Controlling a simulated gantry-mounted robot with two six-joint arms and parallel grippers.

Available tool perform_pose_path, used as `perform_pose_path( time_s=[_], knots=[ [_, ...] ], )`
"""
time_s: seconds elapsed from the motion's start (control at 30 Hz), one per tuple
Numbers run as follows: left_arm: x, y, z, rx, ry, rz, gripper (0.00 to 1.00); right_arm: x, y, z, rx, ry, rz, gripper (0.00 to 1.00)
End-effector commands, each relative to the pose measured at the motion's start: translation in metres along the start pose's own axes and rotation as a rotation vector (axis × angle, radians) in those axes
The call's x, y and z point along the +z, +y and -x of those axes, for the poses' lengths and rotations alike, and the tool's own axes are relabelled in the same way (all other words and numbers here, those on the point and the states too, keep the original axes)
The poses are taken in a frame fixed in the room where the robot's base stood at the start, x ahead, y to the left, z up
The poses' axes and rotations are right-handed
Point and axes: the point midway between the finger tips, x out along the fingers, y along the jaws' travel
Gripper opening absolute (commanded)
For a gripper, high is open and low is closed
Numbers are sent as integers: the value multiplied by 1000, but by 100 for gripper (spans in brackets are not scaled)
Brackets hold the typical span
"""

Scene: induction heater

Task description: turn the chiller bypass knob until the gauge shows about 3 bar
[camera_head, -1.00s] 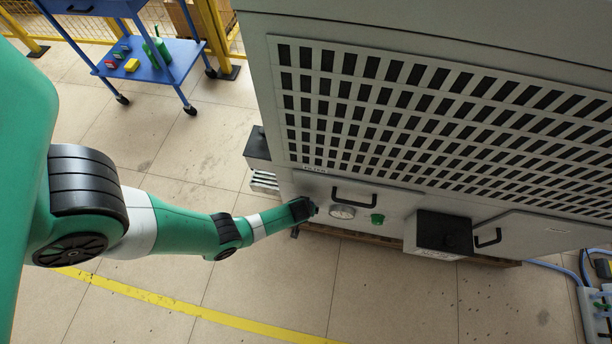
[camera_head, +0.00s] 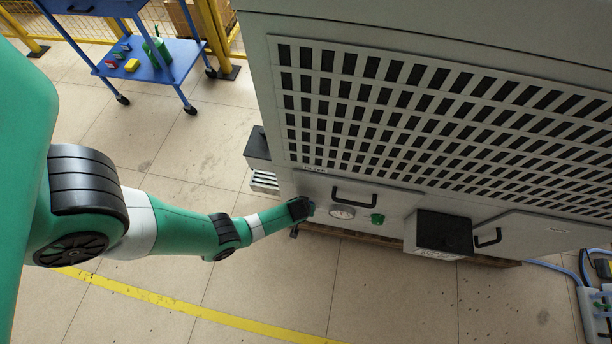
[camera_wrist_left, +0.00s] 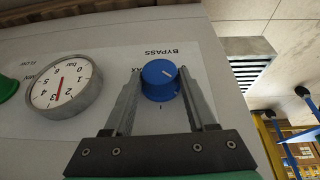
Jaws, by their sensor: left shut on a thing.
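The blue bypass knob (camera_wrist_left: 160,80) sits on the pale panel under the word BYPASS, which appears upside down in the left wrist view. My left gripper (camera_wrist_left: 160,86) is shut on the knob, one finger on each side. In the head view my left gripper (camera_head: 311,207) is at the panel's left part and mostly hides the knob. The round white gauge (camera_wrist_left: 66,84) is left of the knob in the wrist view; its red needle points close to the 3, the exact reading hard to tell. The gauge (camera_head: 342,212) is too small to read in the head view.
A green knob (camera_head: 377,218) is beside the gauge. A black handle (camera_head: 354,196) and a dark box (camera_head: 444,232) stick out of the cabinet (camera_head: 440,120). A blue cart (camera_head: 185,52) stands at the back left. The floor in front is clear.

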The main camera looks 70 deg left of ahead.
Motion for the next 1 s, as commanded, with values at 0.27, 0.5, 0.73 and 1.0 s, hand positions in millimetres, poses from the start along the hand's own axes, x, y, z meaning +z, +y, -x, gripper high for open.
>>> perform_pose_path(
  time_s=[0.27,0.5,0.73,1.0],
  knots=[
    [-1,-4,0,117,1,55,1,-3,0,-3,0,0,0,50],
    [0,-9,-4,303,6,139,1,4,0,5,0,0,0,50],
    [1,-14,-10,503,9,225,1,24,0,25,0,0,0,50],
    [1,-17,-8,722,4,315,1,32,0,34,0,0,0,50]
  ],
)
